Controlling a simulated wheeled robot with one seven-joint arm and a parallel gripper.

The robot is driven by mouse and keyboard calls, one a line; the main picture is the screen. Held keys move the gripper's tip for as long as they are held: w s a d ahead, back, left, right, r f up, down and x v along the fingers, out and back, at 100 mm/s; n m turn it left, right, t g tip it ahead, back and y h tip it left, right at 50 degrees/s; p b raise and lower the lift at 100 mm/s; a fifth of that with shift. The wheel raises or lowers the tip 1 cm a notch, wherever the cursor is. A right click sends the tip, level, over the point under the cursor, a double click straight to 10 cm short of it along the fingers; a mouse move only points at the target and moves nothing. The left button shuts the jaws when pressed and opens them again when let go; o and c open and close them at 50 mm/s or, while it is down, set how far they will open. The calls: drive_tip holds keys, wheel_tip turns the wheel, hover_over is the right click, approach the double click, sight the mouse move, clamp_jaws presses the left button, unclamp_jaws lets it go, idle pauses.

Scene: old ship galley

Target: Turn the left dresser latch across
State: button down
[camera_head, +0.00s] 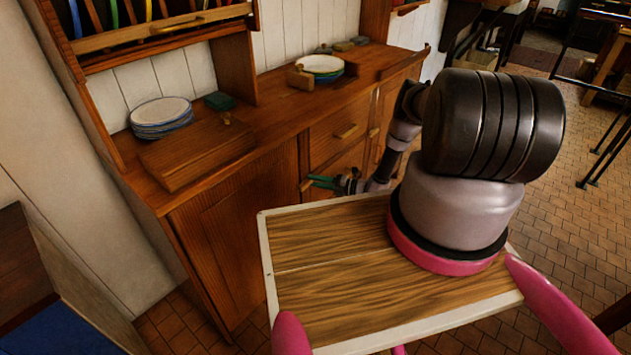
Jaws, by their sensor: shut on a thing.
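The brown wooden dresser (235,225) stands along the wall at the left and middle. A small pale wooden latch (306,185) shows at the right edge of its left door, just below the worktop's drawer level. Another small wooden piece (373,132) sits farther right on the dresser front.
A drawer with a pale pull (347,130) is just above my gripper. On the worktop are stacked plates (161,112), a wooden box (187,152), a dark green block (220,101) and more plates (320,65). Tiled floor (570,180) is open at the right.

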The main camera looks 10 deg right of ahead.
drive_tip(key=shift+f+m, duration=0.2)
drive_tip(key=shift+m, duration=0.4)
drive_tip(key=shift+d, duration=0.1)
drive_tip(key=c, duration=0.6)
unclamp_jaws()
drive_tip(key=shift+c, duration=0.2)
drive_tip(key=v, duration=1)
drive_tip(key=shift+s+d+f, duration=0.15)
drive_tip(key=shift+d+f, duration=0.15)
drive_tip(key=shift+d, duration=0.05)
